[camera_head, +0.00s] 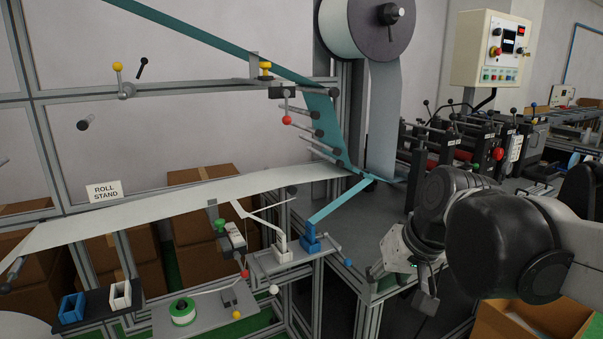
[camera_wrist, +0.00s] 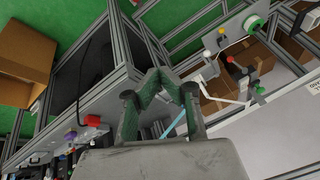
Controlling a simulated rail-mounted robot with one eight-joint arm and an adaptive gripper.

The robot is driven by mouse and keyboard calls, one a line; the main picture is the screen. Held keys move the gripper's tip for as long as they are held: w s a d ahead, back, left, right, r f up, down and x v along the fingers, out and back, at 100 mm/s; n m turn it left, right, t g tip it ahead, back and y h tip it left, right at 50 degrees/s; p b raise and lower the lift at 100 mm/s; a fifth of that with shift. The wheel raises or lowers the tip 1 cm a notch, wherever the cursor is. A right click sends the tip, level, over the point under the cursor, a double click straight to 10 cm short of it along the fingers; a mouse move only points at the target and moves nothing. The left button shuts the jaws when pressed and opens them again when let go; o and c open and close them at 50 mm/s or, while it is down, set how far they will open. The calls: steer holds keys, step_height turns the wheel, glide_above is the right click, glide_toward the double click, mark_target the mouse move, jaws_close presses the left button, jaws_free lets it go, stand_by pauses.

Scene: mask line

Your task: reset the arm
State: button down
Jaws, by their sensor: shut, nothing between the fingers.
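My gripper (camera_wrist: 158,76) shows in the wrist view with its two fingers drawn together at the tips and nothing between them. In the head view my dark arm comes in from the right. Its wrist end hangs in front of the metal frame's right side, clear of the roll stand's white web (camera_head: 180,200) and blue-green web (camera_head: 325,115). The fingers are hard to make out in the head view.
A large roll (camera_head: 345,25) hangs above the frame. A small tray (camera_head: 205,315) holds a green-and-white spool (camera_head: 183,311). A control box (camera_head: 492,48) and a roller machine (camera_head: 470,145) stand behind my arm. An open cardboard box (camera_head: 535,318) is below it.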

steer(key=s+d+f+t+h, duration=0.25)
steer(key=s+d+f, duration=0.2)
steer(key=s, duration=0.55)
steer(key=w+a+r+g+y+b, duration=0.1)
steer(key=w+a+g+y, duration=0.1)
steer(key=w+a, duration=0.35)
steer(key=w+a+r+g+y, duration=0.1)
steer(key=w+a+r+y, duration=0.1)
steer(key=w, duration=0.6)
steer(key=w+a+r+g+y+b, duration=0.1)
steer(key=w+a+g+y, duration=0.1)
steer(key=w+a, duration=0.35)
steer(key=w+a+f+n+g+y+b, duration=0.1)
steer(key=w+a+f+n+g+y, duration=0.2)
steer(key=w, duration=0.6)
steer(key=w+a+f+n+g+y, duration=0.1)
steer(key=w+a+f+g+y, duration=0.2)
steer(key=w+f, duration=0.45)
steer(key=x, duration=0.4)
steer(key=r+b+x, duration=0.1)
steer(key=x, duration=0.3)
steer(key=a+x, duration=0.1)
steer(key=x, duration=0.3)
steer(key=shift+w+a+b, duration=0.25)
steer(key=shift+w+b, duration=0.1)
